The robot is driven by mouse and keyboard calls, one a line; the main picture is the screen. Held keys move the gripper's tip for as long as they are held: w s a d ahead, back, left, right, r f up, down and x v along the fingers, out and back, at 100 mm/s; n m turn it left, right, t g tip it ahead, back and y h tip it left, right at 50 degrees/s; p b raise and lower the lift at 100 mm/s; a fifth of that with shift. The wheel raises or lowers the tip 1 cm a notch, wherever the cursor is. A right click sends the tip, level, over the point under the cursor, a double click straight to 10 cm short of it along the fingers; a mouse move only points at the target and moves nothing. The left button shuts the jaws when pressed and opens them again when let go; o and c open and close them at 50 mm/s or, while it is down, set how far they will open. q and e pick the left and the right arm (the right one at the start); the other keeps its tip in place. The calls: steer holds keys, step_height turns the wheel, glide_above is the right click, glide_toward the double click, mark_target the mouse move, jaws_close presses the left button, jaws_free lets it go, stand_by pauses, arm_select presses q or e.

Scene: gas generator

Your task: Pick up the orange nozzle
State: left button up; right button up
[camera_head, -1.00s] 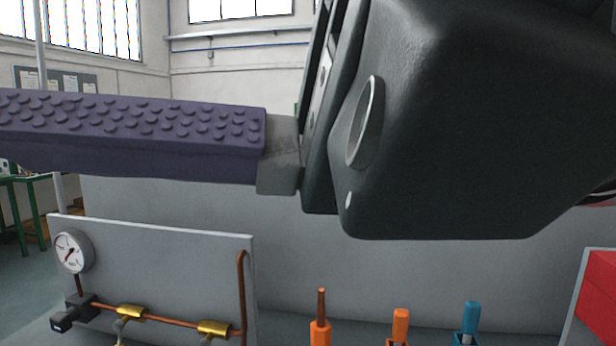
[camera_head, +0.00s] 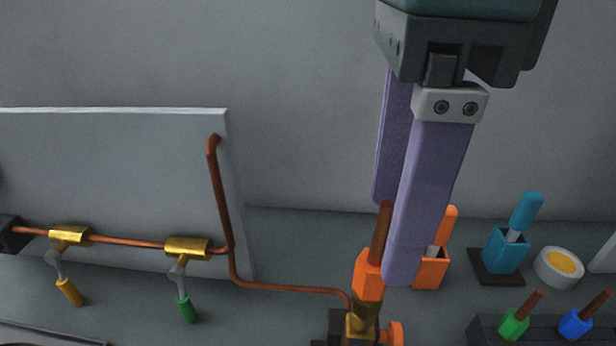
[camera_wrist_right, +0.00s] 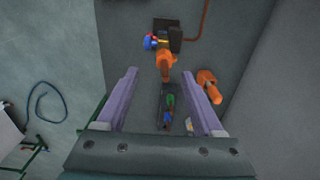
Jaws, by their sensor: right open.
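The orange nozzle (camera_head: 369,276) has a hexagonal orange body with a brown copper-coloured tip pointing up. It stands upright, slightly tilted, on a brass fitting (camera_head: 361,325) in the head view. My right gripper (camera_head: 392,243) comes down from above with its two purple fingers open and empty. Its fingertips are close around the nozzle's upper part, and the nearer finger hangs just right of it. In the right wrist view the nozzle (camera_wrist_right: 164,62) appears between and just beyond the fingertips (camera_wrist_right: 158,74). Contact cannot be told. My left gripper is not in view.
An orange holder (camera_head: 431,273) with an orange-handled tool stands close right of the nozzle. Farther right are a blue holder (camera_head: 504,252), a round yellow-filled tin (camera_head: 559,266), and a dark rack (camera_head: 490,329) with green and blue nozzles. A copper pipe (camera_head: 290,289) runs left to a panel.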

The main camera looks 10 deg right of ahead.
mark_target(376, 261)
steer(key=shift+s+f, duration=0.1)
steer(key=shift+f, duration=0.8)
steer(key=f, duration=0.1)
steer(key=f+p, duration=0.1)
steer(key=f, duration=0.2)
steer(key=shift+w+f+p, duration=0.3)
steer(key=shift+w+p, duration=0.1)
steer(key=shift+f, duration=0.35)
steer(key=shift+c, duration=0.3)
jaws_close()
